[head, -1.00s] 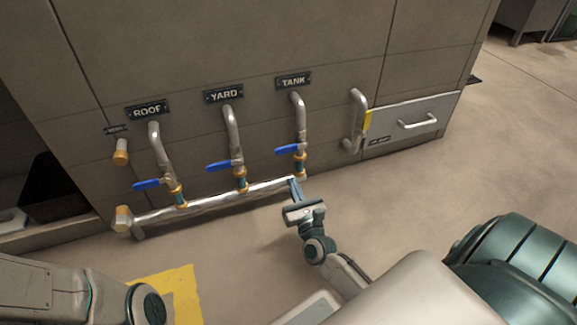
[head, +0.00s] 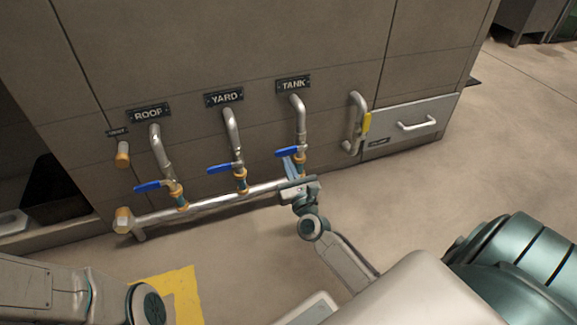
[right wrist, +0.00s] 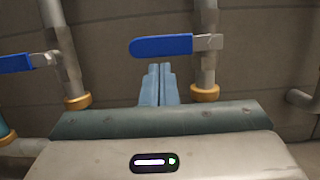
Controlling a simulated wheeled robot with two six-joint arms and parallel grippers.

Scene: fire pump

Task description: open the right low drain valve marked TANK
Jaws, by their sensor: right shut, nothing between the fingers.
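The TANK valve has a blue lever (head: 288,151) on a steel pipe (head: 300,122) under the TANK plate (head: 293,84). The lever lies across the pipe, pointing left; it also shows in the right wrist view (right wrist: 162,46). My right gripper (head: 289,164) is shut and empty just below this lever. In the right wrist view its fingertips (right wrist: 160,68) are together under the lever's middle, left of the pipe. Whether they touch the lever I cannot tell. My left arm shows at the lower left, but its gripper is out of view.
The YARD lever (head: 220,168) and ROOF lever (head: 147,186) stand to the left, both pointing left across their pipes. A horizontal manifold pipe (head: 217,199) runs below.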

